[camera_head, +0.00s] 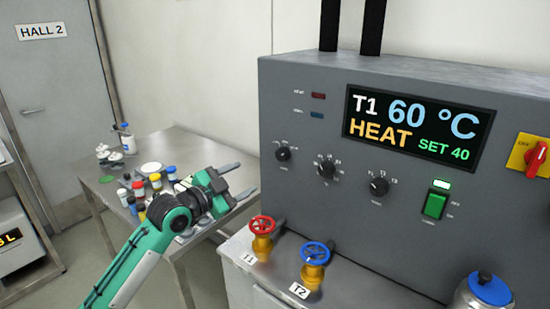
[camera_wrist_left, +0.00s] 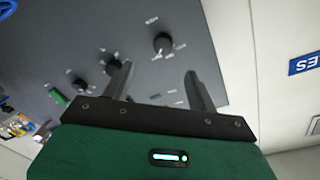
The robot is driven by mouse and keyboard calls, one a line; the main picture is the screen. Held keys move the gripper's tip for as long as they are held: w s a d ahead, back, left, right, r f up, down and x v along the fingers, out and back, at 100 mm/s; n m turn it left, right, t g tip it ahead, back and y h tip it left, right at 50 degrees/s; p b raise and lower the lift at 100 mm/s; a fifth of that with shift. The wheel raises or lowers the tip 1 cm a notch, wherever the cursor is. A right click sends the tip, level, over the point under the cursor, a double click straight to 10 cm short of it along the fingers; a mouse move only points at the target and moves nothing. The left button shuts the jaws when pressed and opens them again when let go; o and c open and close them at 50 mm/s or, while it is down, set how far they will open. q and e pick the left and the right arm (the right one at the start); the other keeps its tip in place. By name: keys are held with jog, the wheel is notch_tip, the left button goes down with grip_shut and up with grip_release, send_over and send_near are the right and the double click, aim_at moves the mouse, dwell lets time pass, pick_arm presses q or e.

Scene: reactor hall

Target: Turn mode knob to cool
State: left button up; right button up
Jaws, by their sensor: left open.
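The grey control panel (camera_head: 300,210) carries three black knobs in a row: a left knob (camera_head: 283,153), a middle knob (camera_head: 326,169) and a right knob (camera_head: 379,186). Their captions are too small to read, so I cannot tell which is the mode knob. The display (camera_head: 418,128) reads T1 60 °C, HEAT, SET 40. My left gripper (camera_head: 244,178) is open and empty, left of the panel and apart from the left knob. In the left wrist view its open fingers (camera_wrist_left: 158,75) point toward the panel, with a knob (camera_wrist_left: 162,43) beyond the gap. My right gripper is out of view.
Red valve wheel T1 (camera_head: 262,225) and blue valve wheel T2 (camera_head: 315,253) stand below the panel. A green switch (camera_head: 434,205) and a red rotary switch (camera_head: 536,158) are at its right. A steel table (camera_head: 200,150) with several small bottles is behind my left arm.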

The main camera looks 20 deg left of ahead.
aim_at(280, 156)
pick_arm(q)
jog(key=p+x, duration=0.1)
jog(key=x, duration=0.3)
jog(key=r+p+x, duration=0.1)
jog(key=x, duration=0.3)
jog(key=p+x, duration=0.2)
jog(key=x, duration=0.2)
jog(key=shift+w+d+r, duration=0.15)
jog(key=shift+w+r, duration=0.05)
jog(key=shift+w+d+f, duration=0.1)
jog(key=shift+w+d, duration=0.2)
jog(key=shift+w, duration=0.35)
jog(key=c, duration=1)
